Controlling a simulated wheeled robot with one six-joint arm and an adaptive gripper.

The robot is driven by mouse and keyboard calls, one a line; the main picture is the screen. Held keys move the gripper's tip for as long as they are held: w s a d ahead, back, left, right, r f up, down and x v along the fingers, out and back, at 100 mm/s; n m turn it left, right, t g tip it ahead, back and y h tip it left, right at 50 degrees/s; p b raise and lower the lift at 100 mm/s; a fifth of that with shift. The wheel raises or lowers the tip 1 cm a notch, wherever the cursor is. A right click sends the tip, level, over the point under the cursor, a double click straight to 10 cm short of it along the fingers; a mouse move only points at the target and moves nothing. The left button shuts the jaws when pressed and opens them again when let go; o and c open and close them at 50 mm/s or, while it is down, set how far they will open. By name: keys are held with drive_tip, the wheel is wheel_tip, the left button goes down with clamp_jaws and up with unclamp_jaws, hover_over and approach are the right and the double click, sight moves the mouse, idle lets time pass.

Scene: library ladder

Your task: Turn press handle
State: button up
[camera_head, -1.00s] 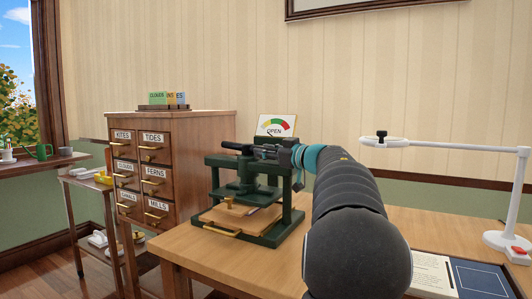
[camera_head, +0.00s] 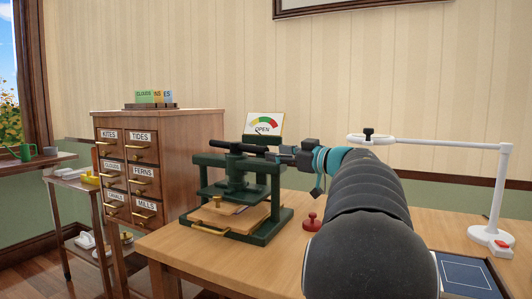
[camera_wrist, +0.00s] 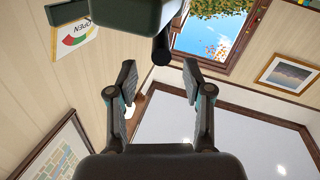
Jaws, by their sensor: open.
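The green press (camera_head: 238,190) stands on the wooden table, with a board and papers on its bed. Its dark handle bar (camera_head: 228,146) lies across the top, roughly level. My gripper (camera_head: 284,154) is at the right end of the bar, small and partly merged with it in the head view. In the wrist view my gripper (camera_wrist: 160,76) is open, with nothing between its fingers. The round black end of the handle (camera_wrist: 161,51) is centred just beyond the fingertips, below the green press body (camera_wrist: 125,14). I cannot tell whether they touch.
A dial sign (camera_head: 264,125) reading OPEN stands behind the press. A red knob (camera_head: 311,220) sits on the table (camera_head: 185,245) beside my arm. A white lamp (camera_head: 500,195) stands at right. A labelled drawer cabinet (camera_head: 180,155) is at left.

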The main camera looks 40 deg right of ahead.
drive_tip(key=shift+v, duration=1.15)
